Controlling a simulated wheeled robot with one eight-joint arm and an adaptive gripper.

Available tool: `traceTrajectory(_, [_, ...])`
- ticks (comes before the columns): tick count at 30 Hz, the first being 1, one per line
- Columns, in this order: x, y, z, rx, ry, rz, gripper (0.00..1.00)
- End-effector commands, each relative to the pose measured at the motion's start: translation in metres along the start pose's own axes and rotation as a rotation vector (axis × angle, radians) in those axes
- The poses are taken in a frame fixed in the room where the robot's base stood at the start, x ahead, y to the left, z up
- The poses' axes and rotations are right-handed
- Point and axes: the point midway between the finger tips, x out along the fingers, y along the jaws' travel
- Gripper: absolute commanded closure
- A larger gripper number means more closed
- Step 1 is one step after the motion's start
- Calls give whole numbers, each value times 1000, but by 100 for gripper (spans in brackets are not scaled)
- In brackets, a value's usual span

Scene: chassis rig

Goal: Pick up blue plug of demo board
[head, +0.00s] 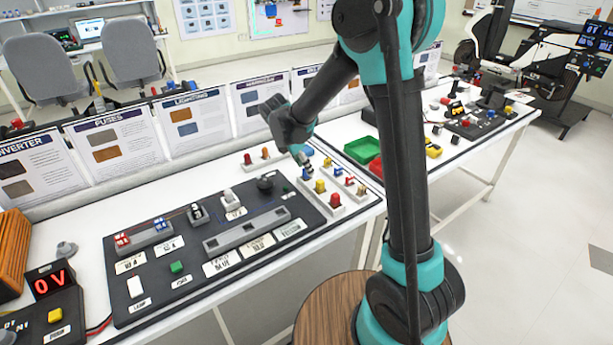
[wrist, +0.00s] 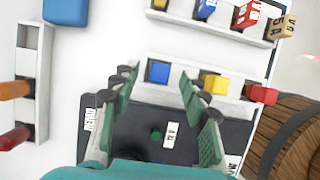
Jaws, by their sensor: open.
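A blue plug (wrist: 158,73) stands in a pale strip beside the dark demo board (head: 140,255). In the wrist view it is between and just beyond the tips of my gripper (wrist: 160,80), which is open and empty. A yellow plug (wrist: 213,84) and a red plug (wrist: 262,94) stand in the same strip to its right. The right fingertip is close to the yellow plug; contact cannot be told. In the head view my gripper (head: 304,163) points down over the strip, and the blue plug (head: 307,187) shows small below it.
A second strip (wrist: 222,26) holds yellow, blue, red and tan plugs. A third strip (wrist: 41,75) holds an orange and a red piece. A larger blue object (wrist: 65,10) lies on the white table. Green (head: 362,150) and red trays stand to the right. Information panels line the back.

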Motion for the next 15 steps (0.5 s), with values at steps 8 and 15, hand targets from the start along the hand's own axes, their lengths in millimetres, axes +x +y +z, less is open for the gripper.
traceTrajectory(8, [28,1,0,-1,0,1,55])
traceTrajectory(15, [29,1,0,-1,0,1,58])
